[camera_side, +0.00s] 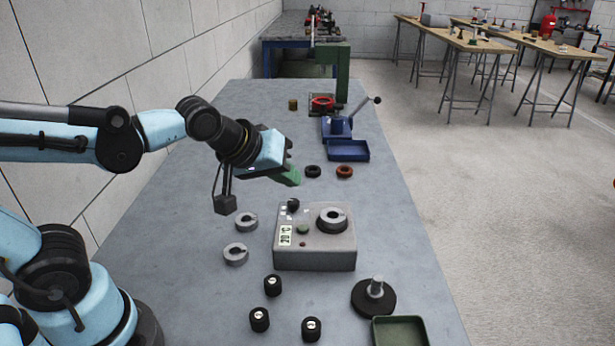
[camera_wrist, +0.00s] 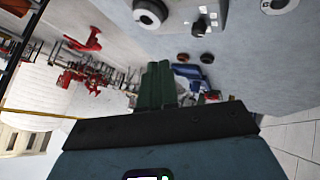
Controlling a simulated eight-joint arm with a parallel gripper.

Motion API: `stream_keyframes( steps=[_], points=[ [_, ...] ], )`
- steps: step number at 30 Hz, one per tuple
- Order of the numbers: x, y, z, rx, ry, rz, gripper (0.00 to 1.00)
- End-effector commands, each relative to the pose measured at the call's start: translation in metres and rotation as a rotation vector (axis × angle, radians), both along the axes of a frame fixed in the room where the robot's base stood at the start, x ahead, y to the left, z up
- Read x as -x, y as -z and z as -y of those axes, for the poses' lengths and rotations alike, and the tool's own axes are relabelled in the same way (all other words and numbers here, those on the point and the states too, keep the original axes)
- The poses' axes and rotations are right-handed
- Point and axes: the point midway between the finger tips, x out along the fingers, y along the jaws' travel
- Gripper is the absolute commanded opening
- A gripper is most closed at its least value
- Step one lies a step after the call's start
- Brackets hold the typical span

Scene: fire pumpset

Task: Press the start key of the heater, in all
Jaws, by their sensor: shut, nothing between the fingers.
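The heater (camera_side: 315,252) is a grey box on the bench, with a small display reading about 20 on its front left. Its top carries a round green key (camera_side: 302,229), a small red dot, a black knob, pale square marks and a dark round seat with a grey ring (camera_side: 333,217). Which of these is the start key I cannot tell for sure. My gripper (camera_side: 292,178) is shut and empty, its green fingers above the bench beyond the heater, clear of it. In the wrist view the fingers (camera_wrist: 157,85) lie together; part of the heater (camera_wrist: 190,12) shows at the top edge.
Two grey rings (camera_side: 236,254) lie left of the heater and several black cylinders (camera_side: 272,286) in front. A black disc with a post (camera_side: 373,297) and a green tray (camera_side: 400,331) are at front right.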

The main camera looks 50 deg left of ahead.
Motion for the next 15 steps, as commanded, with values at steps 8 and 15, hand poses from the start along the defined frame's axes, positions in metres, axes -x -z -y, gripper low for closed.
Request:
stream_keyframes(
  steps=[8,15],
  points=[
    [-0.015,-0.006,0.009,0.12,-0.101,0.03,0.0],
    [-0.016,-0.006,0.01,0.123,-0.106,0.031,0.0]
  ],
)
